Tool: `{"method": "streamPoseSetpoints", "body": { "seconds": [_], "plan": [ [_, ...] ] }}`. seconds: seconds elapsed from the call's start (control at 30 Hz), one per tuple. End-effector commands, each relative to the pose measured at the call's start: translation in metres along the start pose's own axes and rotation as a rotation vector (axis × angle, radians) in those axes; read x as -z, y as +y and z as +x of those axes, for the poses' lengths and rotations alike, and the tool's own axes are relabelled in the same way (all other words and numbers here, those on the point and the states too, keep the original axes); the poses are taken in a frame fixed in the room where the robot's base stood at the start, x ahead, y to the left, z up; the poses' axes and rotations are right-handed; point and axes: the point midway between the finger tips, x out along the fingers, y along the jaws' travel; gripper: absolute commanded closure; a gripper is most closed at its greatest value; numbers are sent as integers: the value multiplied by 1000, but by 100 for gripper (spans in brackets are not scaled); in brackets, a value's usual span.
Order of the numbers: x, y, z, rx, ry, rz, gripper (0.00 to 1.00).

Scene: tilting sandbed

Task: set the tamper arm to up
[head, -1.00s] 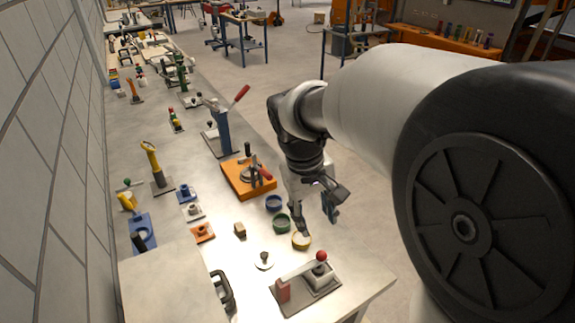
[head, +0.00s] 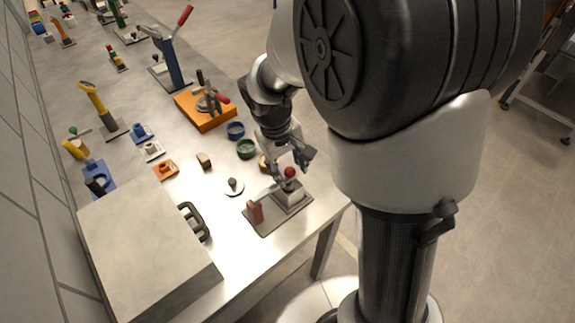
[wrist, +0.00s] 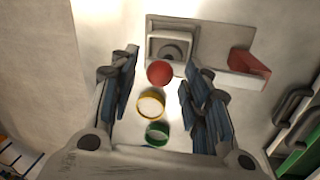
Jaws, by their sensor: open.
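The tamper stands near the table's front right edge in the head view. It has a grey base plate (head: 268,222), a red block (head: 254,211) at one end and a pale arm (head: 268,192) with a red ball (head: 290,172) at its far end. The arm looks low and close to level over a pale block (head: 290,193). My gripper (head: 291,158) is just above and behind the ball, open and empty. In the wrist view the red ball (wrist: 160,73) shows between the open fingers of my gripper (wrist: 163,64), apart from both. Part of the arm is hidden there.
A yellow ring (wrist: 150,104) and a green ring (wrist: 157,134) lie close by in the wrist view. A black handle (head: 195,222) and a large grey box (head: 145,250) stand left of the tamper. A round knobbed piece (head: 233,187) and an orange stand (head: 205,110) are behind.

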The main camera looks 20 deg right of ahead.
Motion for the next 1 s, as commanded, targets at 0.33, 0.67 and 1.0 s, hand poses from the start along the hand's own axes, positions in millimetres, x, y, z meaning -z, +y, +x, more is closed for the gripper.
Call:
{"method": "streamPoseSetpoints", "body": {
  "seconds": [0.33, 0.67, 1.0],
  "plan": [
    [0, 0, -1, 0, 0, 0, 68],
    [0, 0, -1, 0, 1, 0, 90],
    [0, 0, -1, 0, 1, 0, 100]
  ]
}}
